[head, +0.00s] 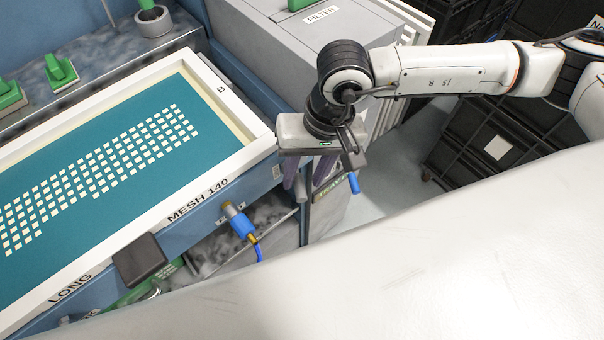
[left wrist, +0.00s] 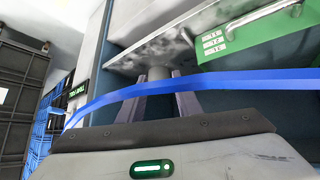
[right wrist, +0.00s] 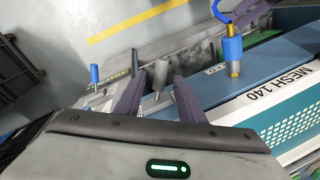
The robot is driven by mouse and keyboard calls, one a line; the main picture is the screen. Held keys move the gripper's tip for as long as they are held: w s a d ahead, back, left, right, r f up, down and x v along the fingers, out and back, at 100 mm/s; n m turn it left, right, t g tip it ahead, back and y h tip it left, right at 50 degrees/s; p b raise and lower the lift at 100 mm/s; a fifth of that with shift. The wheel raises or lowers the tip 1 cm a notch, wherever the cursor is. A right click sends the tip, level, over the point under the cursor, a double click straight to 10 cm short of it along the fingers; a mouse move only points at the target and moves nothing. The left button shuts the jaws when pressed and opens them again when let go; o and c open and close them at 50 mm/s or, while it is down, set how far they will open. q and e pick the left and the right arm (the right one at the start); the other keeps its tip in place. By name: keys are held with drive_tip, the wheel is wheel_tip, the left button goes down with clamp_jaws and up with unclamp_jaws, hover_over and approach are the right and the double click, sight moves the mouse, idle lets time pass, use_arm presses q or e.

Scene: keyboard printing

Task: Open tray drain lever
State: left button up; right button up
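My right gripper (head: 308,180) is open beside the right front corner of the screen-printing unit, its purple fingers pointing down. In the right wrist view a grey cylindrical handle (right wrist: 160,73) shows between its fingertips (right wrist: 155,85); I cannot tell whether they touch. A blue-tipped lever (right wrist: 95,74) and a dark rod (right wrist: 134,62) stand left of that handle. The blue tip (head: 352,183) also shows in the head view, near a partly hidden "TRAY" label (head: 331,189). Which one is the drain lever is unclear. My left gripper (left wrist: 167,82) is open, facing a pale pipe below a grey surface.
A blue hose (left wrist: 200,82) crosses in front of my left fingers. A brass-and-blue coupling (head: 240,221) sticks out below the "MESH 140" screen frame (head: 196,208). Black crates (head: 490,140) stand at the right.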

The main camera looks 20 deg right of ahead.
drive_tip(key=shift+a+f, duration=0.15)
drive_tip(key=shift+f, duration=0.7)
clamp_jaws()
use_arm(q)
drive_tip(key=shift+w+r, duration=0.4)
drive_tip(key=shift+w, duration=0.15)
drive_tip(key=shift+f, duration=0.1)
use_arm(e)
drive_tip(key=shift+w, duration=0.1)
